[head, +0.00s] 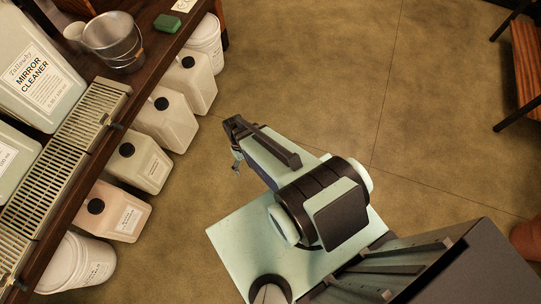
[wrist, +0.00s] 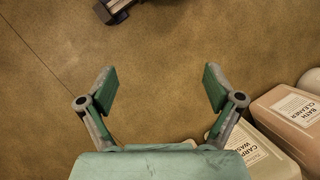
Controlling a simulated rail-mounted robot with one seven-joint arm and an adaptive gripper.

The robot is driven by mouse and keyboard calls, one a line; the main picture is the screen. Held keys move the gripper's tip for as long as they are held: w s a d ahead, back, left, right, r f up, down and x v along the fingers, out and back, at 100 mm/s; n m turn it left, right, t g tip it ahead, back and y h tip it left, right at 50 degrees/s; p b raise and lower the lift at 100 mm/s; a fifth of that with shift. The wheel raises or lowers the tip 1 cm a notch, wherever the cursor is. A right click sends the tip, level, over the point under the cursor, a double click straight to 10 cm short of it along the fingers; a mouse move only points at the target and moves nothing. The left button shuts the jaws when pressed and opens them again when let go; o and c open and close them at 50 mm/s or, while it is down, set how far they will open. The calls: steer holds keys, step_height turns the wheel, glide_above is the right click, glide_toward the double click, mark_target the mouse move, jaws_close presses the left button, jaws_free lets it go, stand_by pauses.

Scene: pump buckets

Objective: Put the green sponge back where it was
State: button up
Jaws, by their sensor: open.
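The green sponge (head: 167,23) lies on the dark wooden shelf (head: 150,49) at the upper left of the head view, to the right of a metal bucket (head: 114,41). A white label card (head: 184,5) is just beyond it. My gripper (head: 237,162) is over the floor, well away from the sponge and to the right of the shelf. In the wrist view my gripper (wrist: 160,88) is open, with nothing between its fingers and bare floor behind them. The sponge does not show in the wrist view.
A large mirror cleaner jug (head: 36,65) and a slatted metal grate (head: 65,145) are on the shelf. A wooden bench (head: 526,65) is at right. The middle floor is clear.

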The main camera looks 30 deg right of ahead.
steer(key=s+m+g, duration=0.1)
steer(key=s+g, duration=0.1)
steer(key=s, duration=1.4)
steer(key=shift+s+d+r+h, duration=0.25)
steer(key=shift+h, duration=0.15)
